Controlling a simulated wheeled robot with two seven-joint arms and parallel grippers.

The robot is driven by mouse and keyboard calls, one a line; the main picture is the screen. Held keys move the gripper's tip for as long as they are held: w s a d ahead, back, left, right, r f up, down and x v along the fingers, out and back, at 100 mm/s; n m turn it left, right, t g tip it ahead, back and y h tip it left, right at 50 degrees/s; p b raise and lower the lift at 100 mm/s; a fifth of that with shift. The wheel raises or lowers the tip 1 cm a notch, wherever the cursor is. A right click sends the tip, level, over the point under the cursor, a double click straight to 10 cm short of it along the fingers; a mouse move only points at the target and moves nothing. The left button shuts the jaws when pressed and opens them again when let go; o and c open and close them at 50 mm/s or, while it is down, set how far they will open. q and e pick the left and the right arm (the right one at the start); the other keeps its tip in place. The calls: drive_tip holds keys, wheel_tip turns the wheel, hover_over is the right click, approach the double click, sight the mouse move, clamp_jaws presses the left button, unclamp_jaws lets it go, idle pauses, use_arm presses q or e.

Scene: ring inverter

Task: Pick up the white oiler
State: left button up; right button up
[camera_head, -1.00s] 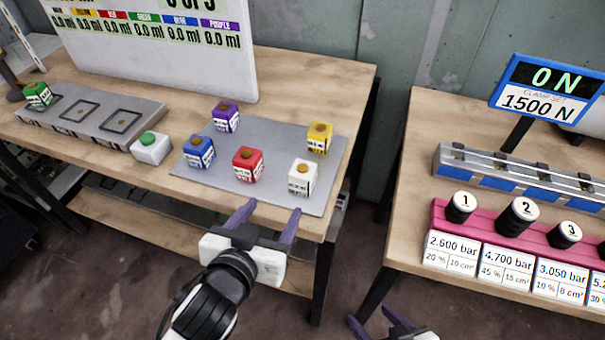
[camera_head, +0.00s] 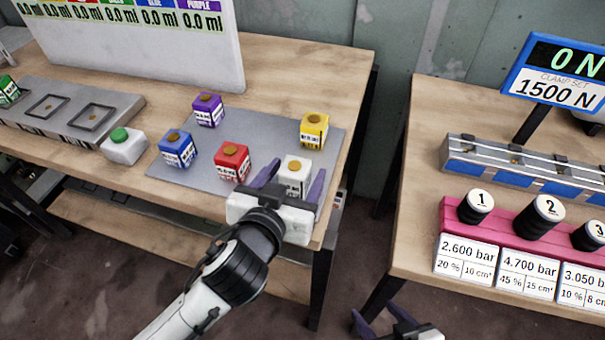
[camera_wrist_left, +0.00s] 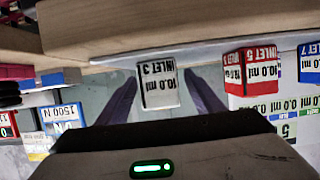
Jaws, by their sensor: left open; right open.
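The white oiler (camera_head: 296,174) is a small white block with a brown cap, upright on the grey mat (camera_head: 262,128) near its front right corner. My left gripper (camera_head: 292,181) is open, with one purple finger on each side of the oiler in the head view. The left wrist view also shows the oiler (camera_wrist_left: 158,86) between the two open fingers (camera_wrist_left: 160,95). I cannot tell whether the fingers touch it. My right gripper (camera_head: 383,325) is open and empty at the bottom edge of the head view, low and away from the oiler.
A red oiler (camera_head: 231,161) stands just left of the white one. A blue oiler (camera_head: 178,148), a purple oiler (camera_head: 208,110) and a yellow oiler (camera_head: 314,130) share the mat. A white block with a green button (camera_head: 124,146) stands left of the mat. A gap separates the right table (camera_head: 415,235).

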use_arm(q)
drive_tip(key=shift+w, duration=0.1)
drive_tip(key=shift+s+r, duration=0.1)
drive_tip(key=shift+s, duration=0.1)
drive_tip(key=shift+c, duration=1)
drive_tip(key=c, duration=1)
